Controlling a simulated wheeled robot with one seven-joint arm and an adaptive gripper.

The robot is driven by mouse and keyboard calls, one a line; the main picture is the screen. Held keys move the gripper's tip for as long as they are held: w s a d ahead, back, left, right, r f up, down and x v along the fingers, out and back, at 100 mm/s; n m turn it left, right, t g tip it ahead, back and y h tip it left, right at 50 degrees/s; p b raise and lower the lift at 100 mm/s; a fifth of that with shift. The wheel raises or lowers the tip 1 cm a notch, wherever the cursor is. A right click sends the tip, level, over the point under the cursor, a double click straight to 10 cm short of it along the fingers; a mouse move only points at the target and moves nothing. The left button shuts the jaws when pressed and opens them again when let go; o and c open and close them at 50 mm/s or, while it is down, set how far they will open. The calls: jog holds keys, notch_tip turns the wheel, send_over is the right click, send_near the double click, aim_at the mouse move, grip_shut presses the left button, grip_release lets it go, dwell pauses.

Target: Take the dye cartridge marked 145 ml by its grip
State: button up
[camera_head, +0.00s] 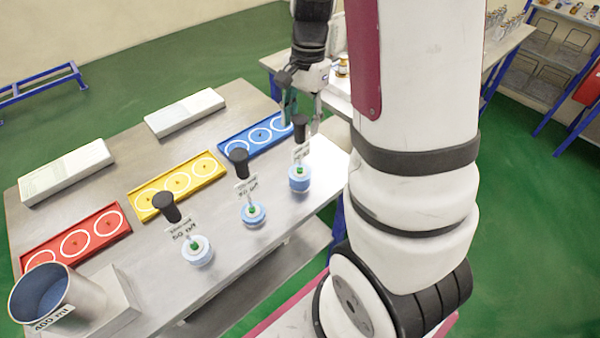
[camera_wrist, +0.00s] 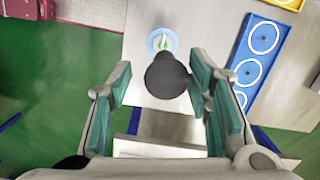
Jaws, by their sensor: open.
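Three cartridges with black knob grips, label plates and blue-white round bases stand upright along the table's right-hand side: left (camera_head: 170,207), middle (camera_head: 239,163) and right (camera_head: 300,180). The left label looks like 50 ml; the middle one is hard to read and the right one is too blurred to read, so I cannot confirm which is 145 ml. My gripper (camera_head: 303,108) is open at the right cartridge. In the wrist view its teal-padded fingers (camera_wrist: 164,88) stand either side of a black grip (camera_wrist: 167,75), with a gap; the base (camera_wrist: 162,40) shows beyond.
Red (camera_head: 78,238), yellow (camera_head: 178,185) and blue (camera_head: 256,136) trays with white rings lie on the metal table (camera_head: 140,255). A metal cup marked 400 ml (camera_head: 55,295) stands front left. Two white blocks (camera_head: 68,172) (camera_head: 184,112) lie behind the trays.

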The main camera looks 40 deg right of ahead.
aim_at(298, 143)
jog(key=f, duration=0.4)
jog(key=shift+w+a+f+p, duration=0.2)
jog(key=shift+a+f+p, duration=0.1)
jog(key=shift+f, duration=0.1)
grip_shut()
